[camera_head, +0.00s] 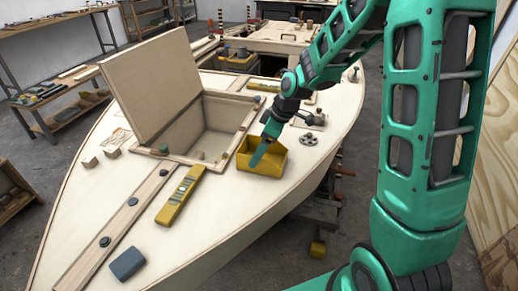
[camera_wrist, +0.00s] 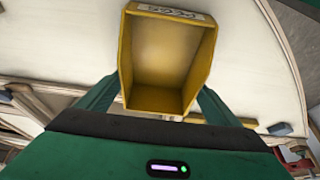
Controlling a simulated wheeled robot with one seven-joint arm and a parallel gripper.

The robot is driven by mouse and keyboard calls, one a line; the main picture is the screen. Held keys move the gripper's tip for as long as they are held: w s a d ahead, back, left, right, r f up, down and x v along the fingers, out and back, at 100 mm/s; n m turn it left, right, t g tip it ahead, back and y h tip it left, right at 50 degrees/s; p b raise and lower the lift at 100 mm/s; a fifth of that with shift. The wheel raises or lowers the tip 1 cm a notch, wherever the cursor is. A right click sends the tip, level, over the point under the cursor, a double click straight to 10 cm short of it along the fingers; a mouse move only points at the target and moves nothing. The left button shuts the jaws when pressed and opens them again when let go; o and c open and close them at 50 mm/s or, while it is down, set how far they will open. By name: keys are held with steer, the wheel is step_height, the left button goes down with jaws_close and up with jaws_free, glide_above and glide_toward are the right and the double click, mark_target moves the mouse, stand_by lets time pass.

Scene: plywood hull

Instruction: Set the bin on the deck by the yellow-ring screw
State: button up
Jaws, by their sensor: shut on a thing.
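The yellow bin (camera_head: 264,168) is at the right side of the pale plywood deck (camera_head: 225,215), right of the open hatch. My gripper (camera_head: 261,152) is shut on the bin, with one green finger showing against it. In the wrist view the bin (camera_wrist: 165,50) sits between the two green fingers of my gripper (camera_wrist: 155,92), and its inside looks empty. I cannot tell whether its base touches the deck. Small dark-capped screws stand on the deck; I cannot make out for certain which has a yellow ring.
The open hatch (camera_head: 205,138) has its lid (camera_head: 152,88) raised. A yellow spirit level (camera_head: 181,195) and a blue-grey block (camera_head: 127,263) lie toward the front. A grey disc with holes (camera_head: 309,139) lies right of the bin, near the deck edge. Bare deck lies below the bin.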

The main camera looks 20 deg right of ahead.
steer(key=shift+f, duration=0.15)
steer(key=o, duration=1)
steer(key=v, duration=1.2)
steer(key=s+d+m+g+h, duration=0.1)
steer(key=s+d+m, duration=0.3)
steer(key=s, duration=0.6)
steer(key=s+d+m+h, duration=0.1)
steer(key=s+d+m, duration=0.4)
steer(key=s, duration=0.5)
steer(key=s+d+m+g+h, duration=0.1)
steer(key=s+d+m, duration=0.4)
steer(key=s+m, duration=0.3)
steer(key=shift+s+d+g, duration=0.1)
steer(key=shift+s+g, duration=0.2)
steer(key=shift+s, duration=0.85)
